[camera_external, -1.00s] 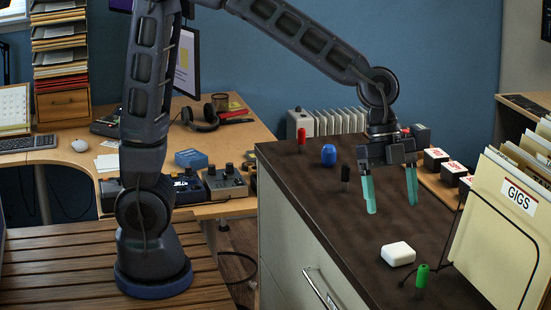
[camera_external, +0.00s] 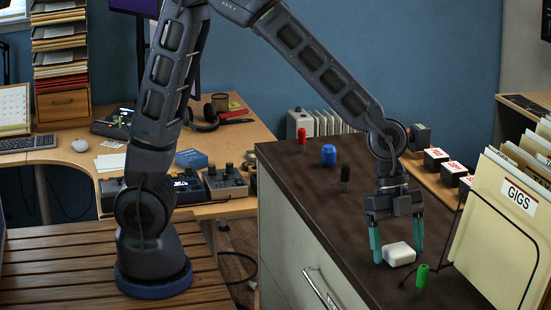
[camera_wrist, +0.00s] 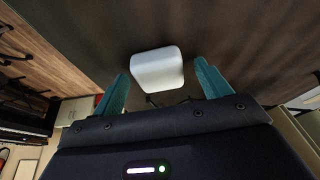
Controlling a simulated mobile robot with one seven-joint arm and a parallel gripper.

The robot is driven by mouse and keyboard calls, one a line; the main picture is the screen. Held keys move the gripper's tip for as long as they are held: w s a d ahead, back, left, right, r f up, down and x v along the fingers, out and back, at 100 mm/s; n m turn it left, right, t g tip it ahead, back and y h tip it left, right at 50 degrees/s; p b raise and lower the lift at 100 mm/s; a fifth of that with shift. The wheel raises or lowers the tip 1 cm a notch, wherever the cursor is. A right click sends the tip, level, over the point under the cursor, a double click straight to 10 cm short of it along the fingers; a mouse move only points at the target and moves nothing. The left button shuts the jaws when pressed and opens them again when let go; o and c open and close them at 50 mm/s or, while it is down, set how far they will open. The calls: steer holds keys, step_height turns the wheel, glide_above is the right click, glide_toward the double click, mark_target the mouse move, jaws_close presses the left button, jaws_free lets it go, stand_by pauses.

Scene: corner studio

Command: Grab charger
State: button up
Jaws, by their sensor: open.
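The charger looks to be the small white rounded block (camera_external: 399,254) lying on the dark cabinet top (camera_external: 330,205). My gripper (camera_external: 398,257) is open, pointing down, with its teal fingers low over the cabinet top, one on each side of the white block in the outside view. In the wrist view the white block (camera_wrist: 157,68) lies between and slightly beyond the two fingertips (camera_wrist: 160,77), with gaps on both sides. I cannot tell whether the fingertips touch the cabinet top.
A green cylinder (camera_external: 422,275) stands close to the block's front right. A file holder marked GIGS (camera_external: 505,230) stands at the right. A black item (camera_external: 345,176), a blue jar (camera_external: 328,155) and a red item (camera_external: 302,137) stand farther back. The cabinet top's middle is clear.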

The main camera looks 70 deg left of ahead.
steer(key=c, duration=1.1)
